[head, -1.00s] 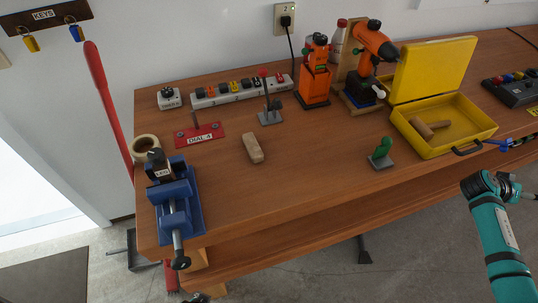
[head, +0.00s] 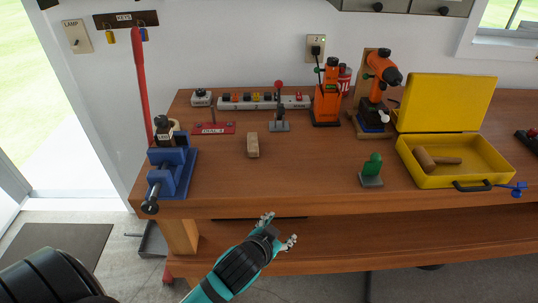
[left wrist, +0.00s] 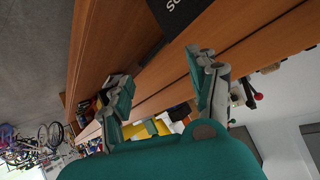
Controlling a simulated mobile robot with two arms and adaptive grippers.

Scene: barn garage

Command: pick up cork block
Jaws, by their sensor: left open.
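The cork block (head: 253,145) is a small tan block on the wooden bench top, left of the middle in the head view. My left gripper (head: 279,231) is open and empty, low in front of the bench's front edge. It is apart from the block, which lies farther back on the bench. In the left wrist view the two fingers of my left gripper (left wrist: 165,88) are spread apart with nothing between them. I cannot make out the block there. My right gripper does not show.
A blue vise (head: 173,172) stands at the bench's left end. A red plate (head: 214,128), a lever stand (head: 279,120) and a power strip (head: 262,102) are behind the block. A green-topped piece (head: 372,170) and a yellow toolbox (head: 455,182) are to the right. Bench in front of the block is clear.

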